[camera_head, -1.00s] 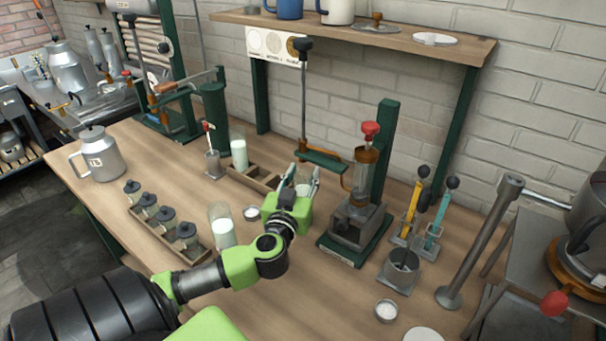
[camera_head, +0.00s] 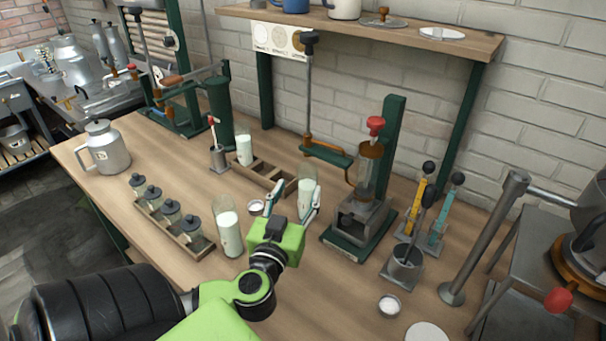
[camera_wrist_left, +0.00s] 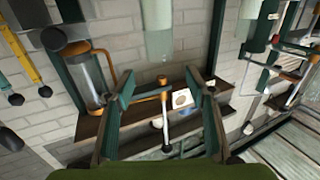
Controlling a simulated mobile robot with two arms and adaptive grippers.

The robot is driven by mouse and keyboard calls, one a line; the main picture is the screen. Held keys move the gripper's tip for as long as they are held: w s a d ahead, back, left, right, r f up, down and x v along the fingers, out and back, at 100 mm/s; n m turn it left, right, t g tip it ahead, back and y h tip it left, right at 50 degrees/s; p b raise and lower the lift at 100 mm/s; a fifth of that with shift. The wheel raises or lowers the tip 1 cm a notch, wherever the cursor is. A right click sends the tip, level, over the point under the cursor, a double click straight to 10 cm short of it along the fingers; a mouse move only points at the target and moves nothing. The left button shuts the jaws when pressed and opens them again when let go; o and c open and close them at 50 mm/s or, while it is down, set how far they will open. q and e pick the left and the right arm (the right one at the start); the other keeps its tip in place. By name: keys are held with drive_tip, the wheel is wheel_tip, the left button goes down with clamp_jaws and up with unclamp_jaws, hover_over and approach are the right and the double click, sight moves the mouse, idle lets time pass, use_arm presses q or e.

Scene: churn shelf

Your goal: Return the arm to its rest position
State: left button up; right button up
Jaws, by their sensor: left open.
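My left gripper (camera_head: 293,203) is open and empty above the wooden workbench (camera_head: 330,290), left of the press. Its green wrist and arm reach in from the bottom left. A glass (camera_head: 308,180) with pale contents shows just behind the fingers, and they do not close on it. In the left wrist view my gripper (camera_wrist_left: 160,85) has its fingers spread. The shelf and press show beyond them, upside down, with a pale glass (camera_wrist_left: 158,38) at the top. My right arm is not in view.
A glass of milk (camera_head: 228,235) stands close left of my gripper, beside a rack of lidded jars (camera_head: 195,250). The press (camera_head: 352,225) stands to the right. A wooden divided tray (camera_head: 245,172) lies behind. The bench front right of my arm is mostly clear.

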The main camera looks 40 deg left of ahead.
use_arm(q)
drive_tip(key=shift+v, duration=1.2)
